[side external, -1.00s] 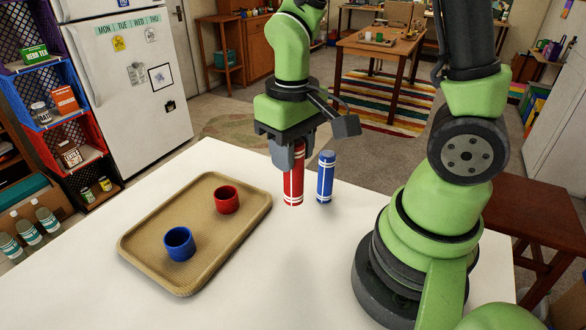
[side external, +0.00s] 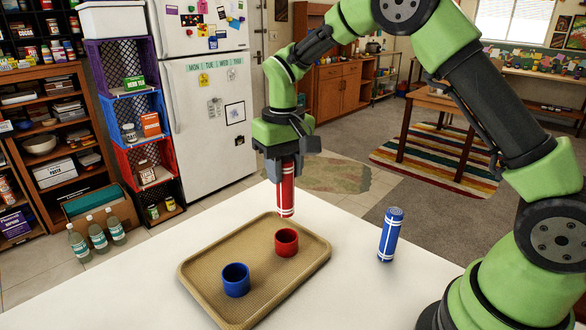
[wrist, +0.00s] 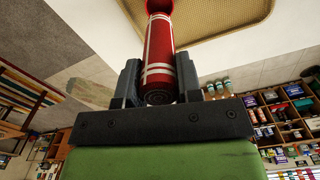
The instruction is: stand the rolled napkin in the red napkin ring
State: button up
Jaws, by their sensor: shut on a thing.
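My gripper (side external: 286,165) is shut on a red rolled napkin (side external: 286,195) with white stripes. The napkin hangs upright over the tray's far edge, behind the red ring in the side view. In the wrist view the red napkin (wrist: 159,55) stands between the two fingers (wrist: 158,85). The red napkin ring (side external: 286,243) sits on a tan tray (side external: 205,268). The napkin's lower end shows above the ring and apart from it.
A blue ring (side external: 236,281) is on the tray, left of the red one. A blue rolled napkin (side external: 389,236) stands on the white table (side external: 350,290) to the right of the tray. The table between tray and blue napkin is clear.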

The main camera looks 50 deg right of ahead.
aim_at(285, 207)
jog(key=shift+f, duration=3.85)
jog(key=shift+f, duration=0.55)
jog(key=o, duration=1)
jog(key=shift+r, duration=4.5)
